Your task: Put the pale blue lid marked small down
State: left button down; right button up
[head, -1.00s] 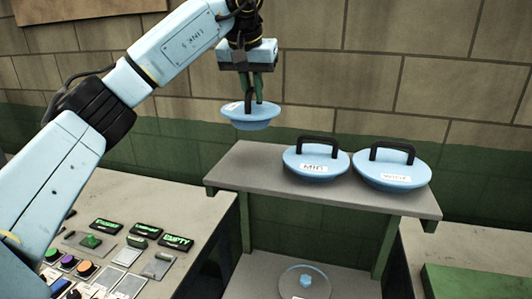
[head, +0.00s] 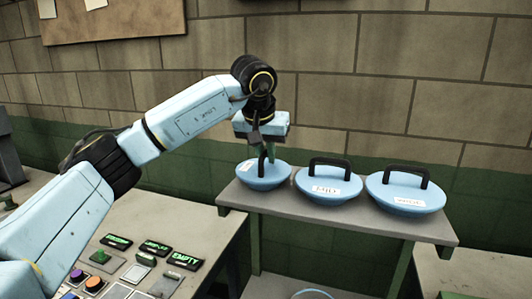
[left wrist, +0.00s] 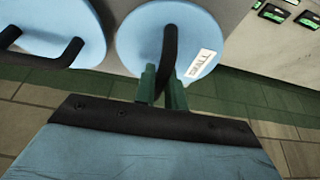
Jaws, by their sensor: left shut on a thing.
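The pale blue small lid (head: 258,182) is at the left end of the raised shelf, upright with its black handle on top. I cannot tell whether its underside touches the shelf. In the left wrist view the lid (left wrist: 140,38) shows its white label reading SMALL. My left gripper (head: 264,160) is above the lid, shut on its black handle; its green fingers (left wrist: 161,80) also show in the left wrist view. My right gripper is not in view.
The grey shelf (head: 300,222) also bears a middle lid (head: 328,180) and a wide lid (head: 405,192) in a row to the right. The middle lid is close beside the small one. A control panel with buttons and green displays (head: 185,260) lies lower left.

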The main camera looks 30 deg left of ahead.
pick_arm(q)
jog(key=c, duration=1.5)
grip_release()
jog(key=shift+f, duration=0.1)
jog(key=shift+o, duration=0.2)
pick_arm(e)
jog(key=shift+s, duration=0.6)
pick_arm(q)
jog(key=v, duration=1.2)
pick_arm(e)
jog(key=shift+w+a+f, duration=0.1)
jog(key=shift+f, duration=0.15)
pick_arm(q)
jog(key=shift+s, duration=0.1)
